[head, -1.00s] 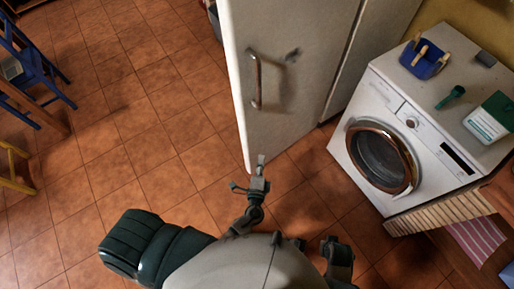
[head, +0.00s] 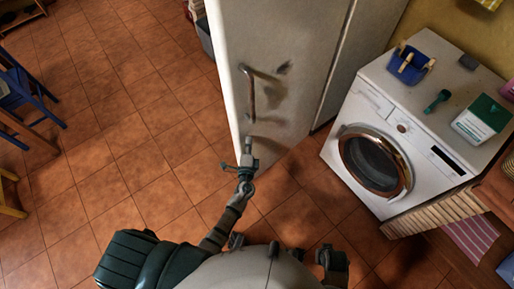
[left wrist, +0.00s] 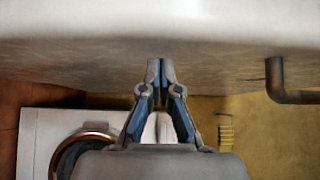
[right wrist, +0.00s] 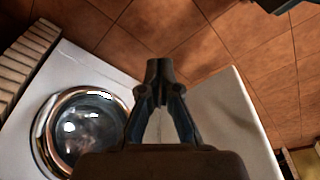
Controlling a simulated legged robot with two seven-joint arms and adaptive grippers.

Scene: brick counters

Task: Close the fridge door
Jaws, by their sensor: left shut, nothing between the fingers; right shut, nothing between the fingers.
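The white fridge door (head: 290,45) stands tall in the upper middle of the head view, with a curved metal handle (head: 250,92) near its left edge. I cannot tell exactly how far it stands open. My left gripper (head: 247,146) is shut and empty, in front of the door's lower part, below the handle. In the left wrist view, the fingertips (left wrist: 155,66) are at or very near the pale door face (left wrist: 150,45); contact is unclear. The handle (left wrist: 276,82) is to their right. My right gripper (right wrist: 158,68) is shut and empty, low in the head view.
A white washing machine (head: 345,112) stands right of the fridge, with a blue container (head: 410,65) and a green-and-white box (head: 483,120) on top. Blue chairs (head: 20,90) are at the far left. The tiled floor (head: 130,120) between is clear.

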